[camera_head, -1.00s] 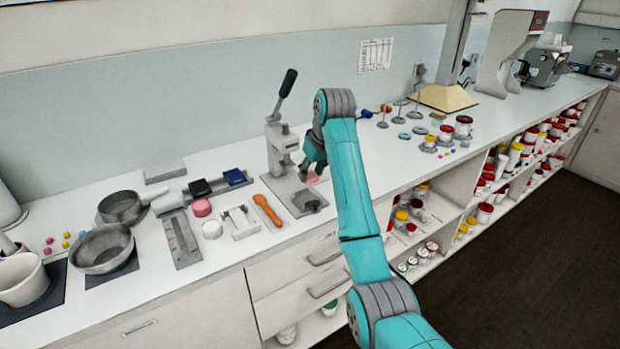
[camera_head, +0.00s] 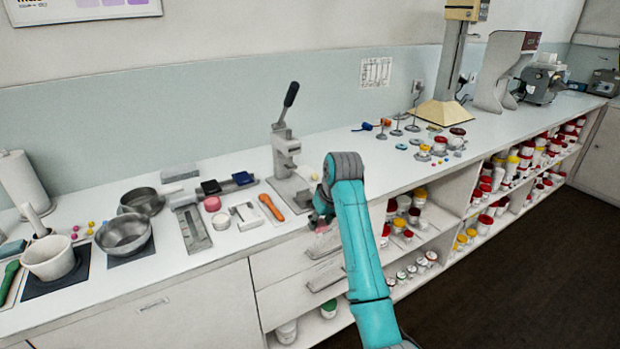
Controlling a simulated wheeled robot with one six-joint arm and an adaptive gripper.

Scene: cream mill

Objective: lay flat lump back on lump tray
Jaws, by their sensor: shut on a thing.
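My gripper (camera_head: 321,222) is shut on a pink flat lump (camera_head: 322,230), held in front of the counter's front edge, right of the orange-handled tool. The arm partly covers the gripper and the lump is small in view. A round pink lump (camera_head: 212,203) and a white one (camera_head: 221,221) sit on the counter to the left. I cannot tell for sure which thing is the lump tray; a long grey slab (camera_head: 193,232) lies just left of these lumps.
A lever press (camera_head: 286,155) stands behind my gripper. An orange-handled tool (camera_head: 271,207) and a white frame-like piece (camera_head: 246,214) lie left of it. Metal bowls (camera_head: 124,234) and a white mortar (camera_head: 49,258) stand farther left. Open shelves of jars (camera_head: 420,225) are to the right.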

